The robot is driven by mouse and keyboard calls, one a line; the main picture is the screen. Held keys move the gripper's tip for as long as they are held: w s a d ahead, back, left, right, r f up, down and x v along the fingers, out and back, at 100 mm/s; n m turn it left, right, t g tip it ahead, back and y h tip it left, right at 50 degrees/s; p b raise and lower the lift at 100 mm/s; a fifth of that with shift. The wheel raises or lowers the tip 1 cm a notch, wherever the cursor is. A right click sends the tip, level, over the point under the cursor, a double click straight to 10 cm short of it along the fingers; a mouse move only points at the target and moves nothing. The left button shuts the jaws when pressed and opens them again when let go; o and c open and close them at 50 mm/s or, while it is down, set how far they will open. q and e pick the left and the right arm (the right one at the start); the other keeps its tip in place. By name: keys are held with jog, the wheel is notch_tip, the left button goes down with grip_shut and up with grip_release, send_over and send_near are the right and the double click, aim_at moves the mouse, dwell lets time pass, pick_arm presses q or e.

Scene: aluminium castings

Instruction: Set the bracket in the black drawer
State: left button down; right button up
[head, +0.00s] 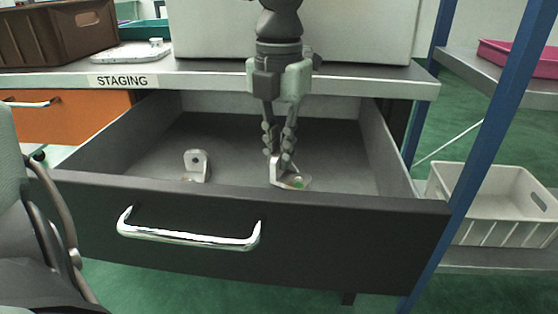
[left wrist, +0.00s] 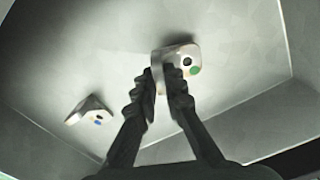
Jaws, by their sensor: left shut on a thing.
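The black drawer (head: 340,235) is pulled out under the bench, with a chrome handle on its front and a grey inside. My left gripper (head: 279,156) reaches down into it and is shut on the upright part of a bracket (head: 297,182) with a green dot. In the left wrist view, the fingers (left wrist: 163,88) pinch this bracket (left wrist: 185,57). The drawer front hides its lower edge, so I cannot tell if it touches the floor. A second bracket (head: 196,165) with a blue dot stands apart to the left, also in the wrist view (left wrist: 90,111). My right gripper is not in view.
The bench edge (head: 200,80), marked STAGING, overhangs the drawer's back. A brown crate (head: 60,38) and a light tray (head: 130,53) stand on it. An orange drawer (head: 65,119) is at left. A blue post (head: 485,150) and a white basket (head: 495,205) are at right.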

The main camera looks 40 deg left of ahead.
pick_arm(q)
jog(key=shift+f, duration=0.7)
jog(key=shift+f, duration=0.2)
jog(key=c, duration=1.6)
grip_release()
jog(key=shift+r, duration=0.1)
